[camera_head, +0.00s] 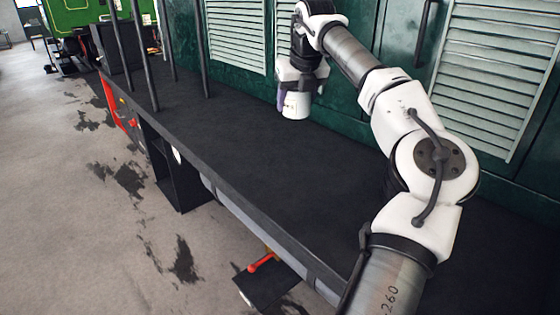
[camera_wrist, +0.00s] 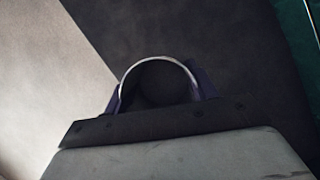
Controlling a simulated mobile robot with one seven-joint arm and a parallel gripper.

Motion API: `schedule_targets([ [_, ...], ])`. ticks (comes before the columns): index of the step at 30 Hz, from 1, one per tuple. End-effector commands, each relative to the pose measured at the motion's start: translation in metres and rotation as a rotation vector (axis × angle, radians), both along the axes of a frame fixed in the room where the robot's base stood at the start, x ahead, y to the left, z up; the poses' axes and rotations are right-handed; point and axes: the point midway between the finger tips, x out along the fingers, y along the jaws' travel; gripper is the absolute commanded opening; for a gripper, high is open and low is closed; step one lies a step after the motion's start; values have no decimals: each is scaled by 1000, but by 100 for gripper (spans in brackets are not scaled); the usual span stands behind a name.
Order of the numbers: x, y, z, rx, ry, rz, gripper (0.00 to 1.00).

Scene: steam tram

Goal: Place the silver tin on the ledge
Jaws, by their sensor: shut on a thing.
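My gripper (camera_head: 294,92) hangs down over the dark ledge (camera_head: 235,135), near the green cabinet wall. It is shut on the silver tin (camera_head: 297,106), which looks pale and small below the jaws. In the wrist view the tin shows as a thin bright rim (camera_wrist: 158,58) around a dark inside, between the two purplish fingers of my gripper (camera_wrist: 160,88). The tin looks about upright. Its lower end appears close to the ledge top, but I cannot tell whether it touches.
Dark upright posts (camera_head: 142,55) stand along the ledge's outer edge at the left. Green doors with pale louvred panels (camera_head: 490,70) rise behind the ledge. The ledge top around the tin is bare. A grey floor (camera_head: 90,200) lies lower, to the left.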

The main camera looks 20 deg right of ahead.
Motion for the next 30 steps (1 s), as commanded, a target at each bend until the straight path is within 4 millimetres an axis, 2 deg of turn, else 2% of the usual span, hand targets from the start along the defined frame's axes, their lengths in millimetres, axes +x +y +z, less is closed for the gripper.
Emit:
schedule_targets([
  [9,-2,0,-81,3,4,2,25],
  [15,-1,0,-127,2,2,1,25],
  [18,-1,0,-141,3,1,1,25],
  [26,-1,0,-162,3,1,1,25],
  [30,-1,0,-184,3,2,0,25],
])
